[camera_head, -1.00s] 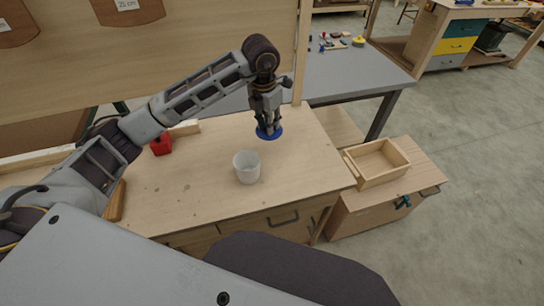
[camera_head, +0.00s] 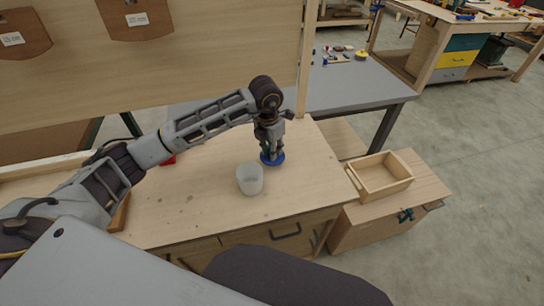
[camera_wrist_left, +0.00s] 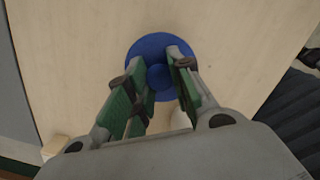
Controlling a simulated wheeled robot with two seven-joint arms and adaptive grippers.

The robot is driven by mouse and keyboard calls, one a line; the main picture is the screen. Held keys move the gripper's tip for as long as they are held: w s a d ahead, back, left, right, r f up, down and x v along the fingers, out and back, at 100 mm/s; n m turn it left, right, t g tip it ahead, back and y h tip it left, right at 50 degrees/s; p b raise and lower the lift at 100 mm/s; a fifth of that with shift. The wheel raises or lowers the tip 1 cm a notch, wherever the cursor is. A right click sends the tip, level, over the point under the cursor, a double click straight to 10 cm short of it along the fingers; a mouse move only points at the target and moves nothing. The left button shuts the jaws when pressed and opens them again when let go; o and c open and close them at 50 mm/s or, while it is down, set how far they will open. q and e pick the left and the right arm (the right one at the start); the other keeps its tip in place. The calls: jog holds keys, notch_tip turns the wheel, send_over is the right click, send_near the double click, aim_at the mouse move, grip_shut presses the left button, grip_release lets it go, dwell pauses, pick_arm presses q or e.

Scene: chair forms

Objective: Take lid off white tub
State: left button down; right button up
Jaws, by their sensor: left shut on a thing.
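The white tub (camera_head: 250,180) stands upright and open-topped on the wooden workbench (camera_head: 190,207). The round blue lid (camera_head: 271,158) is off the tub, behind it and to its right in the head view. My left gripper (camera_head: 272,150) points down and is shut on the lid, close over the bench top; I cannot tell whether the lid touches the bench. In the left wrist view the lid (camera_wrist_left: 150,48) shows with its middle knob between the fingers of my left gripper (camera_wrist_left: 160,82). My right gripper is not in view.
A red object (camera_head: 168,160) on the bench is partly hidden behind my left arm. An open wooden box (camera_head: 380,176) sits on a low wooden cabinet to the right. A grey table (camera_head: 360,88) stands behind. The bench around the tub is clear.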

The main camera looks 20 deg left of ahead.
pick_arm(q)
notch_tip(320, 180, down, 2)
jog(key=shift+f, duration=0.9)
jog(key=c, duration=1.3)
grip_release()
jog(key=shift+o, duration=0.2)
jog(key=r, duration=0.7)
jog(key=s+r, duration=0.1)
jog(key=r, duration=0.2)
jog(key=shift+a+r, duration=0.2)
jog(key=shift+r, duration=0.2)
jog(key=shift+s+r, duration=0.1)
jog(key=shift+r, duration=0.55)
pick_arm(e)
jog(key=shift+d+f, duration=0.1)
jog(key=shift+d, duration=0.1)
